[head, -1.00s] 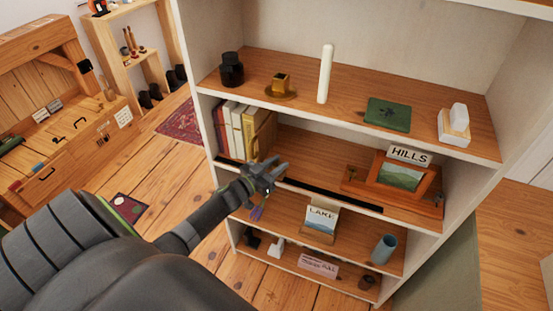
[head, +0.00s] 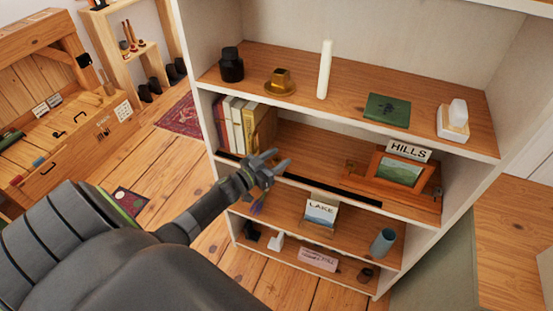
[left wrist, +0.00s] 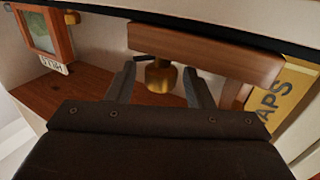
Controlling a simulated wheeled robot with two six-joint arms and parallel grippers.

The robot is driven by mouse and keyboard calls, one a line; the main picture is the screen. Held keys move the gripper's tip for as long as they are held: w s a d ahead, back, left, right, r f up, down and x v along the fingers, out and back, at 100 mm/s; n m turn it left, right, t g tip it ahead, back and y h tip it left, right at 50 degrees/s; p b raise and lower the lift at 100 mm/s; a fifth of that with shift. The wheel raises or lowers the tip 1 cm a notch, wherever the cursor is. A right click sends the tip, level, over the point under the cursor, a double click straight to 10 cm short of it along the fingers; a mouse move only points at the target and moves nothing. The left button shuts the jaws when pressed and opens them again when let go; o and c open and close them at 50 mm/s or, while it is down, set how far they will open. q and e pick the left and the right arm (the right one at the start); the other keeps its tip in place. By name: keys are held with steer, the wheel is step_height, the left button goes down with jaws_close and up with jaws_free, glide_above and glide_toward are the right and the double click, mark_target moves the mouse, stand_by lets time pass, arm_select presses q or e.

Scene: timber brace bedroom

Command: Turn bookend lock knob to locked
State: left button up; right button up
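In the left wrist view, a brass knob (left wrist: 160,76) sits at the wooden bookend piece (left wrist: 205,52), with a small dark lever or pointer beside it. My left gripper (left wrist: 159,72) is open, with one finger on each side of the knob; I cannot tell whether either finger touches it. In the head view my left gripper (head: 280,160) is at the front of the middle shelf, just right of the books. The arm and gripper hide the knob there. My right gripper is not in view.
Several books (head: 249,128) stand left of the gripper on the middle shelf; a yellow one (left wrist: 283,98) is close in the wrist view. A framed HILLS picture (head: 400,171) stands to the right. A dark strip (head: 335,190) runs along the shelf's front edge. The shelf above overhangs.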

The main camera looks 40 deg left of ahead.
arm_select(q)
steer(key=shift+s+a+f, duration=0.15)
steer(key=shift+s, duration=0.4)
steer(key=b+v, duration=0.2)
steer(key=v, duration=1.4)
steer(key=shift+s, duration=0.15)
